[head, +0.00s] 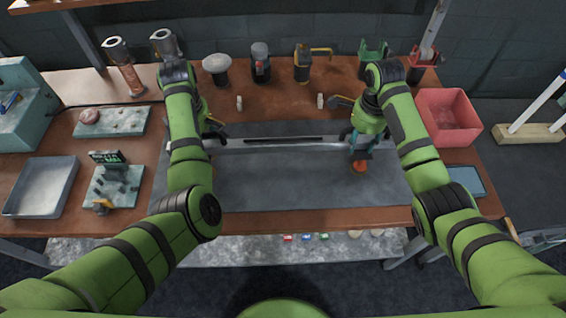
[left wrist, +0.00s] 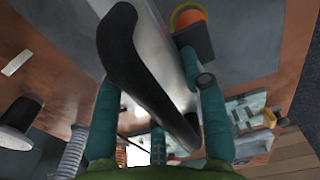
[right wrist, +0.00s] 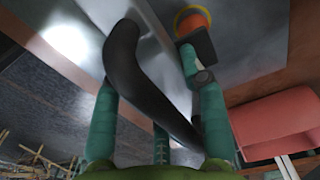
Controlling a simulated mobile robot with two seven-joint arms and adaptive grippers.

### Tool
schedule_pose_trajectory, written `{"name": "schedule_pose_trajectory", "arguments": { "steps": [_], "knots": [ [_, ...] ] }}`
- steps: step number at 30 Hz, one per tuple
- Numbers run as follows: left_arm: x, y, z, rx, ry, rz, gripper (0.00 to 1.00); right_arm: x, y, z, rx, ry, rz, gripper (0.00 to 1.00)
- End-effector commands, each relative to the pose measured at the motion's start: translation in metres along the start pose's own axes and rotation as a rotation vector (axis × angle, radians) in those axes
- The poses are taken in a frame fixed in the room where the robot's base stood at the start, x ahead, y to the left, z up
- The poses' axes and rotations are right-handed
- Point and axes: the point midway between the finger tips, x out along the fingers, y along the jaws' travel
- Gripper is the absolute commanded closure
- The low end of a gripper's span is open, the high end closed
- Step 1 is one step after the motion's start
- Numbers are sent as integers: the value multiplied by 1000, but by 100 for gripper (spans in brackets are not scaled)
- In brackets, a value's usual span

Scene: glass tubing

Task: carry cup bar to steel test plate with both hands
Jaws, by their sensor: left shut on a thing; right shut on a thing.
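The cup bar (head: 283,148) is a long pale metal bar lying left to right between my grippers, over the dark grey steel test plate (head: 290,190). My left gripper (head: 213,131) is shut on its black left handle (left wrist: 122,48). My right gripper (head: 352,134) is shut on its black right handle (right wrist: 125,55). An orange cup (head: 360,167) shows under the right end; another orange cup (left wrist: 188,16) shows beside the handle in the left wrist view. My arms hide parts of both bar ends. I cannot tell whether the cups touch the plate.
A red bin (head: 448,118) stands right of the plate. A grey tray (head: 42,188) and a teal board with small parts (head: 113,187) lie at the left. Several lamps and tools, including a black and red device (head: 261,66), line the back.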

Motion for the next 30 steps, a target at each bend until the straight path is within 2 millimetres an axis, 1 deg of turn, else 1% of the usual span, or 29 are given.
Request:
{"name": "schedule_pose_trajectory", "arguments": {
  "steps": [1,6,7,8,17,20,23,30],
  "knots": [
    [6,1,0,0,1,3,100,6,-1,0,1,0,-2,100],
    [16,1,0,0,1,3,100,16,-1,0,1,0,-2,100],
    [13,0,0,0,1,1,46,13,0,0,1,1,-1,46],
    [13,0,0,0,1,1,34,13,0,0,1,1,-1,34],
    [12,0,0,0,0,0,34,13,0,0,0,0,0,34],
    [8,0,0,0,0,2,34,13,0,0,0,0,0,34],
    [-4,1,0,0,1,4,34,13,0,0,0,0,0,34],
    [-46,1,1,0,-2,6,34,13,0,0,0,0,0,34]
  ]
}}
